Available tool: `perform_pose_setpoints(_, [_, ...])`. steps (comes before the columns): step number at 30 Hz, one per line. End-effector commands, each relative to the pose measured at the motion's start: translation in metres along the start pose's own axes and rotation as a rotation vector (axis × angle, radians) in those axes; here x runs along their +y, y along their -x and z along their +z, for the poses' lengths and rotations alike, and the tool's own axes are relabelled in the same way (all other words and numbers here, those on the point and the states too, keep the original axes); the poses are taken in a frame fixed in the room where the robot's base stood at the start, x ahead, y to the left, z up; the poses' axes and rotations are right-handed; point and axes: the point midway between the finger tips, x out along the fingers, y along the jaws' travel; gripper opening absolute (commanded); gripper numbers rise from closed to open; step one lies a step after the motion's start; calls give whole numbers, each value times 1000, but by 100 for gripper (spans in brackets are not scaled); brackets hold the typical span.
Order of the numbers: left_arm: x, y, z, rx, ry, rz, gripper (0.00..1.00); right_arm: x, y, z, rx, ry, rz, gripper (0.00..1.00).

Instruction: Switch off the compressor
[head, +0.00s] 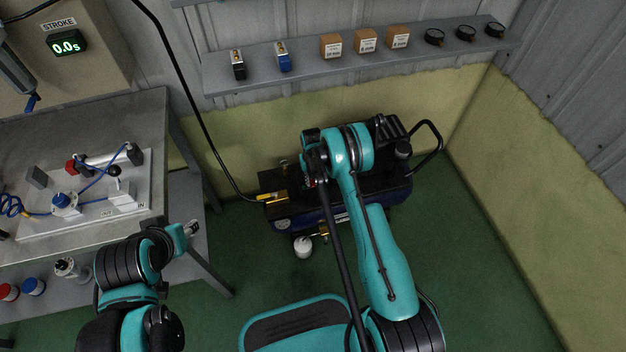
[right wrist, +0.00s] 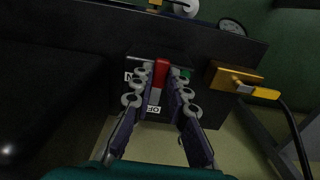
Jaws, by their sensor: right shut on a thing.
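The compressor (head: 325,208) stands on the green floor, dark with a blue tank, partly hidden by my right arm. In the right wrist view, a red switch (right wrist: 161,70) sits on its black panel (right wrist: 90,52), with white labels beside it; one reads OFF (right wrist: 152,109) upside down. My right gripper (right wrist: 161,84) is shut on the red switch, one finger on each side. In the head view the right fingers are mostly hidden by the arm at the compressor's left part. My left gripper (head: 188,230) is beside the workbench, away from the compressor; its finger opening is unclear.
A yellow hose fitting (head: 270,197) with a black hose joins the compressor's left end. The workbench (head: 135,110) stands at left, and a shelf (head: 300,70) with small boxes and gauges is above.

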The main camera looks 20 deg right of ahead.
Motion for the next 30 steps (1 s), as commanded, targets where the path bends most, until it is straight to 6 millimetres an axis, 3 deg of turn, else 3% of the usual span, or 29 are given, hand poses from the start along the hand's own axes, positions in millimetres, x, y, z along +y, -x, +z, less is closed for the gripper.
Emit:
perform_pose_setpoints(3, [0,0,0,0,0,0,40,0,0,0,1,0,-1,0])
perform_pose_setpoints(4, [0,0,0,0,0,0,40,0,0,0,1,0,-1,18])
perform_pose_setpoints(6, [0,0,0,0,0,0,40,0,0,0,1,0,-1,36])
perform_pose_setpoints(15, [0,0,0,0,0,0,40,0,1,0,0,1,-1,36])
perform_pose_setpoints(19, [0,0,0,0,0,0,40,0,10,0,0,1,-1,36])
perform_pose_setpoints(30, [0,0,0,0,0,0,40,0,86,0,0,1,-1,36])
